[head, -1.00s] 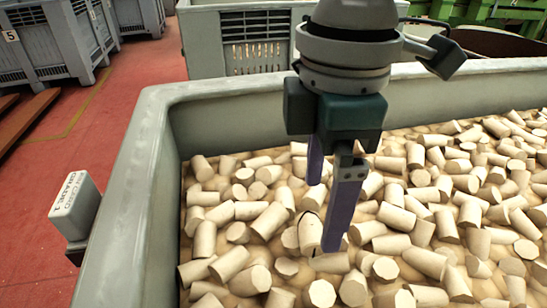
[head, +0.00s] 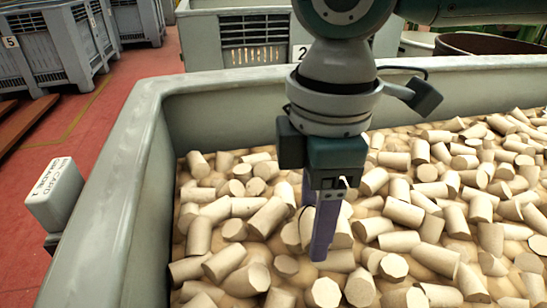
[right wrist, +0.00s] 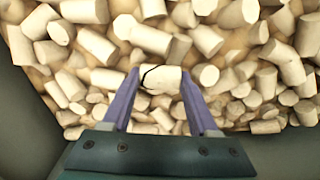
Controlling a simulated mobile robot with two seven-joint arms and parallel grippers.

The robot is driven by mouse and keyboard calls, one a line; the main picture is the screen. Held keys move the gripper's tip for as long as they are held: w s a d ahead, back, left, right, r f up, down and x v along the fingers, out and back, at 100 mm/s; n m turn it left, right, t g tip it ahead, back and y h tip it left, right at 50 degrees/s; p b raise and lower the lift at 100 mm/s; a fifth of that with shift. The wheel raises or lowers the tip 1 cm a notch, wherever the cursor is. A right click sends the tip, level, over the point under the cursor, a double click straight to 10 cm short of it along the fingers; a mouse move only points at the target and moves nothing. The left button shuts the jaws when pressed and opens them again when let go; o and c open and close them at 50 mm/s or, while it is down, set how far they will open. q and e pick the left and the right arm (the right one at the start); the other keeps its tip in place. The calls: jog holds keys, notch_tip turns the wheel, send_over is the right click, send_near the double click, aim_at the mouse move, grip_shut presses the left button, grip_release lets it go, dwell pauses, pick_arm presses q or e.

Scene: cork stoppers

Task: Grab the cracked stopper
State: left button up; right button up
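The cracked stopper (head: 306,228) is a pale cork cylinder with a dark curved crack, lying among the other stoppers in the grey bin. In the head view a finger of my right gripper (head: 318,222) partly covers it. In the right wrist view the cracked stopper (right wrist: 163,80) lies crosswise between the fingertips, its dark crack near its left end. My right gripper (right wrist: 160,76) is open, with one purple finger beside each end of it; whether they touch it I cannot tell. My left gripper is not in view.
Plain stoppers (head: 400,240) crowd around the fingers on all sides. The grey bin's rim (head: 130,150) runs along the left and the back. A small white label block (head: 55,193) sits outside the left rim. Other grey crates (head: 245,40) stand behind.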

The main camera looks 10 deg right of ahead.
jog(key=c, duration=0.8)
